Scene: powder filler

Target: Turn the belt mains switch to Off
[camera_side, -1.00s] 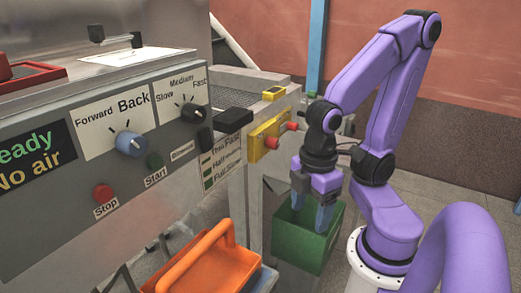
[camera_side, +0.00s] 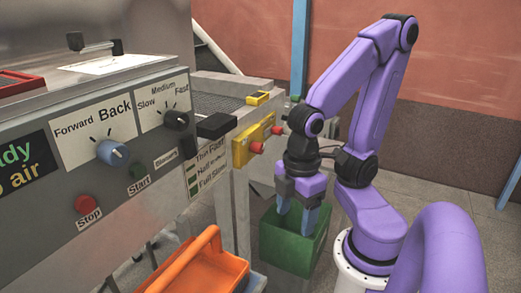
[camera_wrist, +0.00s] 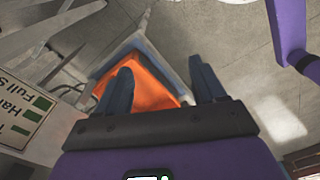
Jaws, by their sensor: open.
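No switch has a readable mains or Off label, so I cannot tell for sure which is the belt mains switch. A yellow plate with red knobs (camera_side: 254,138) sits on the end of the belt frame, right of the control panel. A black block-like part (camera_side: 216,125) stands out at the panel's right edge. My gripper (camera_side: 296,212) points down over the green bin, below and right of the yellow plate and apart from it. In the wrist view my gripper (camera_wrist: 160,75) is open with nothing between its fingers; no switch shows there.
A green bin (camera_side: 287,245) stands under my gripper. An orange tray (camera_side: 205,268) stands left of it.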

